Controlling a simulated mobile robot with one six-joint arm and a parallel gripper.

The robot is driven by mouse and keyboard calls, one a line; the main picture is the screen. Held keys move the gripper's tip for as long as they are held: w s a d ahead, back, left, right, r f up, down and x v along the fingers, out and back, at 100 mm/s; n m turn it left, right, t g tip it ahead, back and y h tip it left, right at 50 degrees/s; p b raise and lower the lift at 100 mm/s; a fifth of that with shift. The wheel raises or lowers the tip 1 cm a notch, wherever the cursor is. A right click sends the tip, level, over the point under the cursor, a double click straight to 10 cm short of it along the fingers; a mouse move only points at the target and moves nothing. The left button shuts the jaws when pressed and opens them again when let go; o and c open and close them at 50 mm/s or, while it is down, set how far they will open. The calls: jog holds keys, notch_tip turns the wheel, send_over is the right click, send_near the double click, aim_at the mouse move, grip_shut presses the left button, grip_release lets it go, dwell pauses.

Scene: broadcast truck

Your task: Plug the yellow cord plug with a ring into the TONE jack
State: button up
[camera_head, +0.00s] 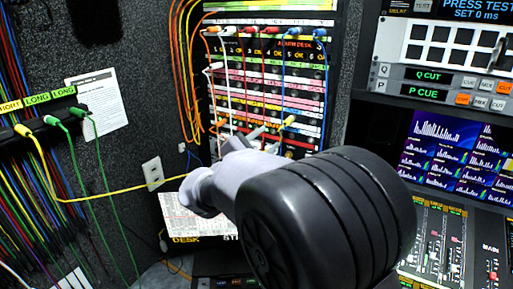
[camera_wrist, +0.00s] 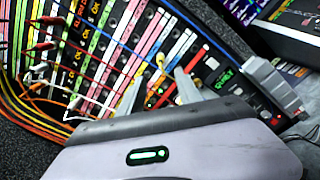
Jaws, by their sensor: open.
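In the head view, a yellow plug (camera_head: 22,130) sits in the labelled holder at the left, and its yellow cord (camera_head: 105,192) runs right until my arm hides it. Another small yellow plug (camera_head: 289,121) shows at the lower jack panel (camera_head: 270,85). A yellow plug (camera_wrist: 160,60) also shows beyond my fingertips in the wrist view. I cannot tell which one has the ring. I cannot read a TONE label.
Orange, white, red and blue cords (camera_head: 178,70) hang over the panel's left and upper rows. Green plugs (camera_head: 80,112) sit in the left holder. A printed sheet (camera_head: 172,212) lies below, and a lit mixing console (camera_head: 435,240) and monitor (camera_head: 450,155) stand at right.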

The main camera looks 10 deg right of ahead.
jog(key=v, duration=0.6)
jog(key=s+d+f+m+g+y+b, duration=0.1)
jog(key=s+d+f+m+g+b, duration=0.1)
jog(key=s+d+f+m+g, duration=0.4)
jog(key=s+d+f+m+g+b, duration=0.2)
jog(key=s+d+f+m+g, duration=0.15)
jog(key=s+d, duration=0.55)
jog(key=s+f+m+y+b, duration=0.1)
jog(key=s+f+m+y, duration=0.3)
jog(key=s, duration=0.3)
jog(key=s+a+f+m+y+b, duration=0.3)
jog(key=s+a+f+m+y, duration=0.2)
jog(key=s+a+m, duration=0.5)
jog(key=m+y, duration=0.1)
jog(key=y, duration=0.1)
jog(key=shift+s+a+f+t+y, duration=0.25)
jog(key=shift+a+t+y, duration=0.05)
jog(key=shift+a+t, duration=0.1)
